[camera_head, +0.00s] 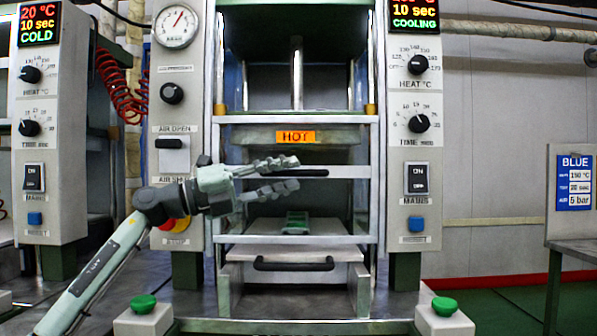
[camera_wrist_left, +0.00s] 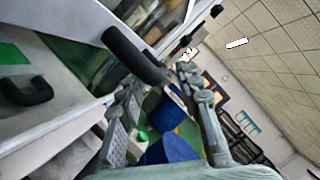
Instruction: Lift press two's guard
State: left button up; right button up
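The press in the middle of the head view has a pale framed guard (camera_head: 350,172) across its front. I cannot read a press number. A dark horizontal handle (camera_head: 312,174) sits on the guard's middle bar, and it also shows in the wrist view as a thick black bar (camera_wrist_left: 132,55). My left gripper (camera_head: 298,174) is open, one finger above and one below the handle's left part in the head view. In the wrist view the handle lies near the tips of my left gripper (camera_wrist_left: 160,85); contact cannot be told. My right gripper is not in view.
A HOT sign (camera_head: 295,137) marks the plate behind the guard. A drawer handle (camera_head: 293,264) and a small green item (camera_head: 296,222) sit lower down. Green buttons (camera_head: 143,304) (camera_head: 445,306) stand at the front corners. Control panels (camera_head: 413,150) flank the opening.

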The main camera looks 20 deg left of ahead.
pick_arm(q)
jog(key=shift+x, duration=1.4)
grip_shut()
